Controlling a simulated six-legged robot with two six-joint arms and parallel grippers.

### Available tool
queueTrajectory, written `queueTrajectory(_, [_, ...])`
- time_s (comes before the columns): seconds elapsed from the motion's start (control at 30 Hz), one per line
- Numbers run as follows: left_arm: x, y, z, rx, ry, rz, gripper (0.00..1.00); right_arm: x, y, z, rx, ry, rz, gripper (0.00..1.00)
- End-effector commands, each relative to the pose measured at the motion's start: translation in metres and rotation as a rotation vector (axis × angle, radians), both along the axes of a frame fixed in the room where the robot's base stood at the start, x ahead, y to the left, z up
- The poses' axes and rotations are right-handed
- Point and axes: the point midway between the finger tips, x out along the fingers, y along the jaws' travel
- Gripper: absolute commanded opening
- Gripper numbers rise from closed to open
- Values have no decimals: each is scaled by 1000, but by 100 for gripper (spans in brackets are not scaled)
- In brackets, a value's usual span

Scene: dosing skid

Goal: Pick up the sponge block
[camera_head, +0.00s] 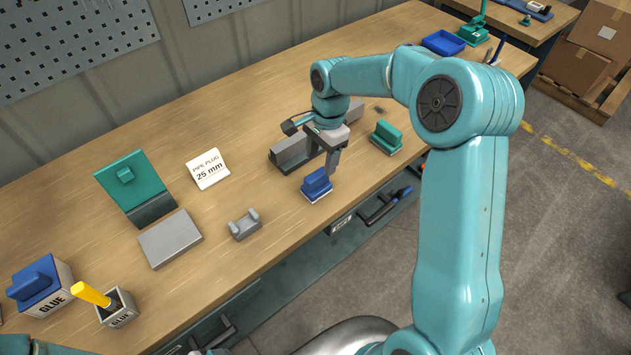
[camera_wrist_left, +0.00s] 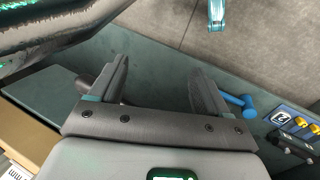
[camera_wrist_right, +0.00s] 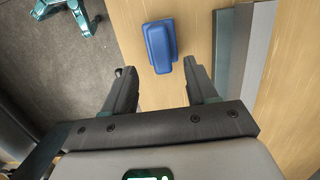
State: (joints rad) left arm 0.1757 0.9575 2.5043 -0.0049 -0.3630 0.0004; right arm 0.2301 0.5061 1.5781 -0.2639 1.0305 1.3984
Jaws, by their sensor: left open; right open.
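A blue block with a raised top and a pale base (camera_head: 317,184), which looks like the sponge block, sits near the table's front edge. In the right wrist view the blue block (camera_wrist_right: 160,46) lies just beyond the fingertips, roughly centred between them. My right gripper (camera_head: 322,160) is open and empty, pointing down above and behind the block; it also shows in the right wrist view (camera_wrist_right: 159,68). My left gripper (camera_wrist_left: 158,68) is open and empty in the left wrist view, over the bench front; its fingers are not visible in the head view.
A similar green block (camera_head: 387,137) stands right of the blue one. A long grey block (camera_head: 293,152) lies behind my right gripper. A grey cradle (camera_head: 244,225), a pipe plug card (camera_head: 208,169) and glue boxes (camera_head: 47,292) stand leftward. Bare wood separates them.

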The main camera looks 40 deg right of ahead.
Motion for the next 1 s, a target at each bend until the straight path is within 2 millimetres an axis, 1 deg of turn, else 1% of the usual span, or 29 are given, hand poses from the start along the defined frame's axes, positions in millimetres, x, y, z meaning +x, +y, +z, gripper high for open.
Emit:
queueTrajectory(0.03, [0, 0, 1, 0, 0, 0, 77, -1, 1, -6, 1, 2, 0, 57])
queueTrajectory(0.1, [0, 0, 1, 0, 0, 0, 77, 0, 2, -13, 0, 1, 1, 57])
queueTrajectory(0.27, [0, 0, 5, 0, 1, 0, 77, 2, 4, -24, 0, 1, 1, 57])
queueTrajectory(0.4, [0, 0, 14, 0, 0, 0, 77, 6, 9, -46, 1, 4, 0, 57])
queueTrajectory(0.5, [0, 0, 14, 0, 0, 0, 77, 6, 10, -61, 1, 2, 0, 57])
queueTrajectory(0.6, [0, 0, 15, 0, 0, 0, 77, 7, 11, -68, 0, 0, 1, 57])
queueTrajectory(0.8, [0, 0, 14, 0, 0, 0, 77, 7, 11, -69, 0, -1, 1, 57])
queueTrajectory(0.83, [0, 0, 14, 0, 0, 0, 77, 7, 11, -69, 0, -1, 1, 51])
queueTrajectory(0.87, [0, 0, 14, 0, 0, 0, 77, 7, 11, -69, 0, -1, 1, 41])
queueTrajectory(0.9, [0, 0, 14, 0, 0, 0, 77, 7, 11, -69, 0, -1, 1, 28])
queueTrajectory(0.97, [0, 0, 14, 0, 0, 0, 77, 7, 11, -68, 0, -1, 1, 9])
queueTrajectory(1.0, [0, 0, 14, 0, 0, 0, 77, 7, 11, -68, 0, -1, 1, 1])
